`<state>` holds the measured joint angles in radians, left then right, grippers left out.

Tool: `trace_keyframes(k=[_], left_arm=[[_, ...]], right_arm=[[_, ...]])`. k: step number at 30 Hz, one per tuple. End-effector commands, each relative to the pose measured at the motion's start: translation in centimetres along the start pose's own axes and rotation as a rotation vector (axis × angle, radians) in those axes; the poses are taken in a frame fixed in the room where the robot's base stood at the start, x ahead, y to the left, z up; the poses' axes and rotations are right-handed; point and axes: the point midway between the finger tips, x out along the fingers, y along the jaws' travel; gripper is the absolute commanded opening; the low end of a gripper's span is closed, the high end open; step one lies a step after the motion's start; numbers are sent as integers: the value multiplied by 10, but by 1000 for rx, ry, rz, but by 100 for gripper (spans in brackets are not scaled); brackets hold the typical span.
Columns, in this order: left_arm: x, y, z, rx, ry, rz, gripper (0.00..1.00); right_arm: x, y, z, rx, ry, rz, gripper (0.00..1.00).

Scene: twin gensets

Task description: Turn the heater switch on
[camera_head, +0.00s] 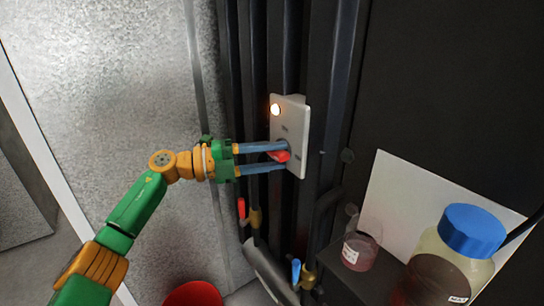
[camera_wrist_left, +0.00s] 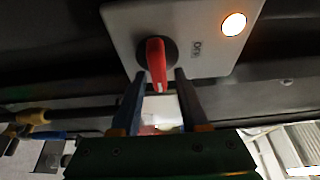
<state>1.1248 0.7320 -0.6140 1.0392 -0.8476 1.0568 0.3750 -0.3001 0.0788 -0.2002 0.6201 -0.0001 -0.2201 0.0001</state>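The heater switch is a red rotary handle (camera_head: 280,156) on a pale grey panel (camera_head: 293,118). In the left wrist view the red handle (camera_wrist_left: 156,62) sits on a round black base, its white-marked end pointing down toward my gripper. My right gripper is not in view.
Dark vertical posts (camera_head: 258,70) flank the panel. A red-handled valve (camera_head: 241,208) and a blue-handled valve (camera_head: 296,271) sit below. A blue-capped jar (camera_head: 471,232) and a small flask (camera_head: 360,250) stand at lower right. A red round object (camera_head: 193,294) is at the bottom.

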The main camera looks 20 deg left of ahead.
Motion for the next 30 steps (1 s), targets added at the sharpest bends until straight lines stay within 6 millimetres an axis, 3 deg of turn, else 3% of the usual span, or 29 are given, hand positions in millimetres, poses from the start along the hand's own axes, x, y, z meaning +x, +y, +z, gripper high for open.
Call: trace_keyframes(k=[9,19,30], left_arm=[[-2,1,0,-2,0,1,52],[-62,4,1,-1,-2,1,52],[-70,0,0,-2,1,1,52]], right_arm=[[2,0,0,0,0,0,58],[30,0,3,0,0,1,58],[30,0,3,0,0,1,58]])
